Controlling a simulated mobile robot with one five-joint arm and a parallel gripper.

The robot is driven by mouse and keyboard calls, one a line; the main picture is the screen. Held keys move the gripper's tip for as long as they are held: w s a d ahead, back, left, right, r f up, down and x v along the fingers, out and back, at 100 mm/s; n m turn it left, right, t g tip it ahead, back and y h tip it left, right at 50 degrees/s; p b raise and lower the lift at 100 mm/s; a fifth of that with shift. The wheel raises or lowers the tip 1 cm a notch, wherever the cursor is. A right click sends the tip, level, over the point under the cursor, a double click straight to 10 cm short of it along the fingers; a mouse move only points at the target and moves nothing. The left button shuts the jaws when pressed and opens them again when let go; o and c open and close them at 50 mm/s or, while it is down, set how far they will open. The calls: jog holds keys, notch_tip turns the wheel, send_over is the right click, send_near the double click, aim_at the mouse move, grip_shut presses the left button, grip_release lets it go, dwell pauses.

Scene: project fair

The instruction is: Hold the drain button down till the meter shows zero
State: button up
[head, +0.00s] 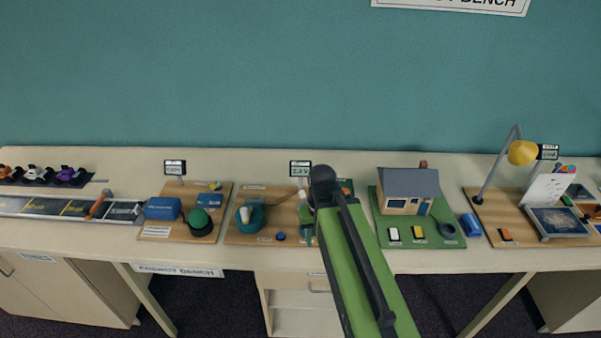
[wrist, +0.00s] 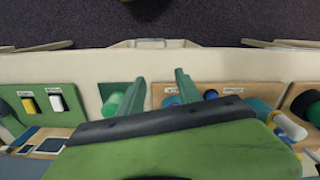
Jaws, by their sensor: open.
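The meter (head: 300,169) stands on a post at the back of a wooden board (head: 236,237); its small display seems to read 2.4 V. A small blue button (head: 280,236) sits near the board's front edge, beside a label too small to read. It also shows in the wrist view (wrist: 210,95), a little right of the fingers. I take it for the drain button, though no readable label confirms this. My gripper (wrist: 161,88) is open, its two green fingers apart over the board's front part, with nothing seen held. In the head view my arm hides the board's right part.
A teal crank unit (head: 250,217) stands left of the blue button. A green board with a model house (head: 408,191) is to the right, and a board with a dark green dome (head: 200,222) to the left. A lamp (head: 522,152) stands farther right. The bench's front strip is clear.

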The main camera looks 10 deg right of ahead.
grip_shut()
jog(key=shift+d, duration=0.1)
dwell(1.4)
